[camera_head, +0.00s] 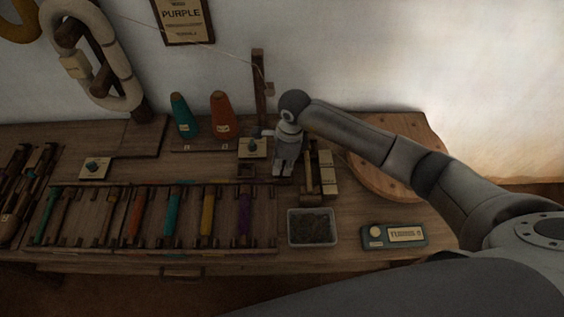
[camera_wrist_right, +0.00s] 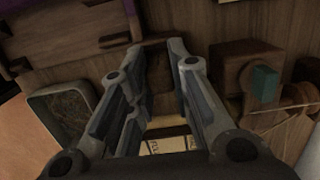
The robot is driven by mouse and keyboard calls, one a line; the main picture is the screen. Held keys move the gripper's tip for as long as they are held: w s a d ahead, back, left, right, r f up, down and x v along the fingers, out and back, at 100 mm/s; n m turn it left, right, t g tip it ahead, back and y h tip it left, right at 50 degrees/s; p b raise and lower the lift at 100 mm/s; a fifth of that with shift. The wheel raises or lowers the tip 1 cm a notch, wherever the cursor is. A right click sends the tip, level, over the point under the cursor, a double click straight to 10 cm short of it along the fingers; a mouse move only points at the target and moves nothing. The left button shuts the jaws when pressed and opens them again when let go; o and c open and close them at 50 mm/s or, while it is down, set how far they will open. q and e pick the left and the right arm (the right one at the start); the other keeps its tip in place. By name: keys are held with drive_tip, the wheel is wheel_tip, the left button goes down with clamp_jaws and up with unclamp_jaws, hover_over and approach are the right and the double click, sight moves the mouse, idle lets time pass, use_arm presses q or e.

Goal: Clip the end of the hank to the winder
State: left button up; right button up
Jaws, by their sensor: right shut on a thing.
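The cream hank (camera_head: 53,50) hangs in a loop on a wooden holder at the upper left. A thin thread runs from the upper left toward a wooden post (camera_head: 259,85). A small wooden device with a blue part (camera_head: 252,147), which looks like the winder, stands just left of my right gripper (camera_head: 284,172). In the wrist view, a wooden block with a teal piece (camera_wrist_right: 265,83) is right of my right gripper (camera_wrist_right: 160,88), with pale strands beside it. The fingers are shut on a dark brown piece (camera_wrist_right: 163,75); its outline is unclear. The hank's end is not distinguishable. My left gripper is not in view.
A rack of colored bobbins (camera_head: 135,215) fills the front left. A grey tray (camera_head: 312,228) and a teal display box (camera_head: 394,236) lie front right. A round wooden board (camera_head: 400,130) is under my right arm.

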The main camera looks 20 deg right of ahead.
idle(0.3)
drive_tip(key=o, duration=1.2)
drive_tip(key=shift+c, duration=0.2)
drive_tip(key=shift+r, duration=0.1)
drive_tip(key=shift+r+p, duration=2.65)
drive_tip(key=shift+r, duration=1.35)
drive_tip(key=shift+f, duration=0.1)
